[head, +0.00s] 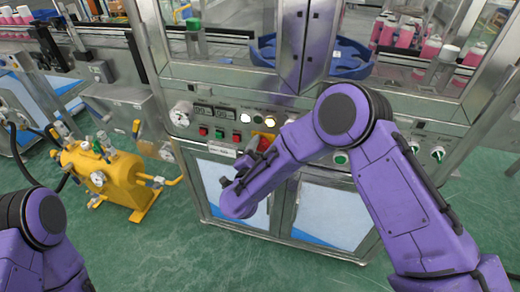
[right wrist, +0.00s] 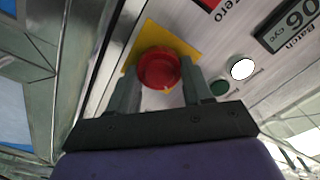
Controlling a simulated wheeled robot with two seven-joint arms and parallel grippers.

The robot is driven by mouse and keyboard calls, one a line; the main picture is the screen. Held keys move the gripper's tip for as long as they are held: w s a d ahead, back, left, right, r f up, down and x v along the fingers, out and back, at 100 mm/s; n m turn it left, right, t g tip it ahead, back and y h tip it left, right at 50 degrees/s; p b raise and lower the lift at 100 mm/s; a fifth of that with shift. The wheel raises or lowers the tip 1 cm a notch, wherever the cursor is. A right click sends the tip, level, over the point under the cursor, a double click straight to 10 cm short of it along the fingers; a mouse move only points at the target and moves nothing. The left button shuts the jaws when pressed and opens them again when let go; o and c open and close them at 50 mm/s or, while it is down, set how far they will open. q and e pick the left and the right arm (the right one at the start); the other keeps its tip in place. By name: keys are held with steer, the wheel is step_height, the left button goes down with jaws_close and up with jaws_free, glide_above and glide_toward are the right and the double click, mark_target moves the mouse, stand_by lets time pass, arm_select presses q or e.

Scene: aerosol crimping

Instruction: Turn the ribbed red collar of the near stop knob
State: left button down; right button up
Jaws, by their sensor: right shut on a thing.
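The near stop knob (head: 265,144) is red on a yellow plate, low on the front panel of the machine in the head view. In the right wrist view its round red collar (right wrist: 158,67) sits between the two grey fingers of my right gripper (right wrist: 160,82), one finger at each side. The gripper is shut on the collar. The ribs are too small to make out. In the head view my right gripper (head: 251,155) is partly hidden by my own purple arm. My left arm enters at the lower left, but its gripper is out of view.
The panel around the knob carries several buttons, a white lit button (right wrist: 241,68), a green button (right wrist: 219,87) and a Batch display (right wrist: 297,21). A yellow tank (head: 112,178) stands on the green floor to the left. Cabinet doors lie below the panel.

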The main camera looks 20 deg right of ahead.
steer(key=shift+m, duration=0.3)
steer(key=shift+w, duration=0.1)
steer(key=o, duration=1.1)
steer(key=shift+c, duration=0.2)
steer(key=v, duration=1)
steer(key=shift+s+a+b, duration=0.2)
steer(key=shift+s+b, duration=0.05)
steer(key=shift+b, duration=0.2)
